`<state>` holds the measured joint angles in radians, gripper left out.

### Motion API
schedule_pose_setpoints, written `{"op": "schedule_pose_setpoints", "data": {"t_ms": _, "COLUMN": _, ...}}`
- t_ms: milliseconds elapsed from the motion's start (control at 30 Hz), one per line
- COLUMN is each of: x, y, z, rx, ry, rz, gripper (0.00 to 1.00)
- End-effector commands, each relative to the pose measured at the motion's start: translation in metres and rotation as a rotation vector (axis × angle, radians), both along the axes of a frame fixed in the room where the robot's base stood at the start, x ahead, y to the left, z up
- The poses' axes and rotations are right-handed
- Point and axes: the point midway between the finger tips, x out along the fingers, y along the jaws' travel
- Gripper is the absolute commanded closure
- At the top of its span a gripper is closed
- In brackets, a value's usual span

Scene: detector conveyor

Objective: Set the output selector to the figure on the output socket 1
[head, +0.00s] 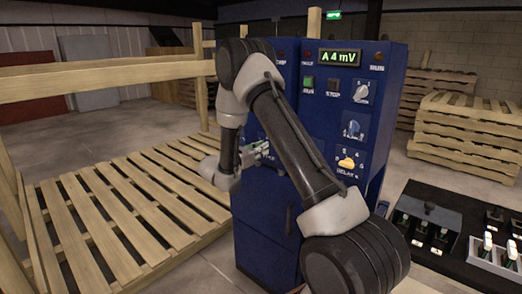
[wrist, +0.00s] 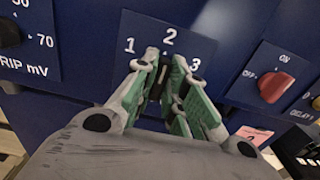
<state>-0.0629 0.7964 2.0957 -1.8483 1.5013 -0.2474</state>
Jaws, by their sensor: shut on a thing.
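The output selector's plate (wrist: 205,48), marked 1, 2 and 3, is on the blue cabinet front in the wrist view. My gripper (wrist: 165,72) is shut on the selector knob below these figures, with green pads on either side. The fingers hide most of the knob, so I cannot tell which figure it points to. In the head view my gripper (head: 264,150) is at the cabinet front, partly behind my arm. A small pink tag (wrist: 255,135) with a figure that looks like 2 shows at lower right in the wrist view; I cannot tell whether it marks output socket 1.
The blue cabinet (head: 330,215) has a display (head: 340,57) reading A 4 mV, and several knobs and buttons. A red knob (wrist: 276,87) is right of the selector. A black tray of devices (head: 430,212) stands at right. A slatted wooden platform (head: 120,210) lies at left.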

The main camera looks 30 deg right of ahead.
Motion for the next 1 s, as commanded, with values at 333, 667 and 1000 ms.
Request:
{"op": "schedule_pose_setpoints", "data": {"t_ms": 333, "x": 0.0008, "y": -0.0004, "z": -0.0001, "rx": -0.048, "ry": 0.136, "rz": -0.001, "gripper": 1.0}}
{"op": "schedule_pose_setpoints", "data": {"t_ms": 667, "x": 0.0021, "y": 0.0001, "z": -0.0004, "rx": -0.15, "ry": 0.415, "rz": -0.001, "gripper": 1.0}}
{"op": "schedule_pose_setpoints", "data": {"t_ms": 1000, "x": 0.0033, "y": 0.0005, "z": -0.0012, "rx": -0.255, "ry": 0.705, "rz": -0.001, "gripper": 1.0}}
